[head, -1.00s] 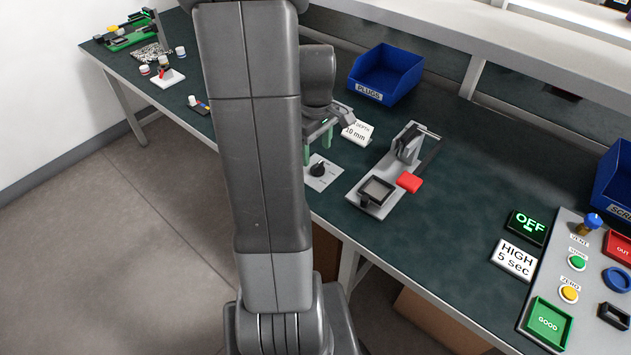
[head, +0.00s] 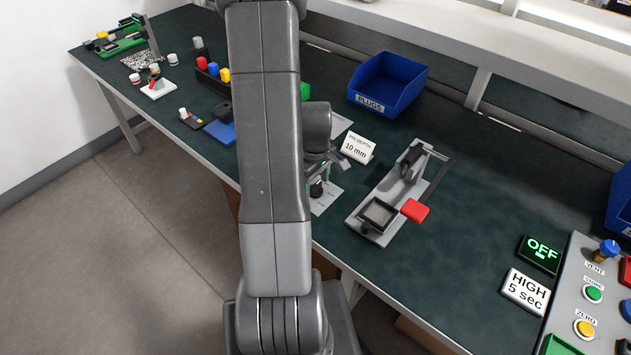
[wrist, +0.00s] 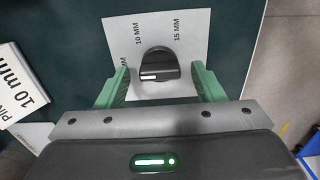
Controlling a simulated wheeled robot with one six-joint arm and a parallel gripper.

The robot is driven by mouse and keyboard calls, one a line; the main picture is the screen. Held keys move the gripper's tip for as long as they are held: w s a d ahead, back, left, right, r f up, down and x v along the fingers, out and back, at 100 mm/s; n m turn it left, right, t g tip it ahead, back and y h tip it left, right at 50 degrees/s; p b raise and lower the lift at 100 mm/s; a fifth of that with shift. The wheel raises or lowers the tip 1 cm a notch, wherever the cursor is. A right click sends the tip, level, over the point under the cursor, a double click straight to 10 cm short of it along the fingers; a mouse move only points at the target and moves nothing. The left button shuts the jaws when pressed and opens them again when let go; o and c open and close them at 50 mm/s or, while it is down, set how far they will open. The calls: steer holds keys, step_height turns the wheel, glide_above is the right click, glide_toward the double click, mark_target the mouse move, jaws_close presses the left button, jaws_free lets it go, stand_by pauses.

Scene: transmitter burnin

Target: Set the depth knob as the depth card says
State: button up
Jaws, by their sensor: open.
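The depth card (head: 357,148) reads "PIN DEPTH 10 mm"; part of it also shows at the left of the wrist view (wrist: 20,88). The black depth knob (wrist: 158,68) sits on a pale plate (wrist: 195,22) printed "10 MM" and "15 MM". Its white line points left in the wrist view, below the "10 MM" print. The knob is small and partly covered in the head view (head: 316,189). My gripper (wrist: 160,70) is open, its green fingers on either side of the knob with gaps showing. Any marks under the gripper are hidden.
A grey fixture (head: 385,205) with a red pad (head: 415,210) stands right of the knob plate. A blue PLUGS bin (head: 388,85) is behind. A button panel (head: 590,290) is at right. My arm covers part of the bench.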

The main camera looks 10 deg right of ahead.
steer(key=c, duration=1)
steer(key=shift+m, duration=0.3)
steer(key=m+b, duration=0.2)
steer(key=m, duration=0.3)
steer(key=shift+w+f, duration=0.1)
steer(key=m+b, duration=0.1)
steer(key=m, duration=0.5)
steer(key=shift+b, duration=0.35)
steer(key=o, duration=1)
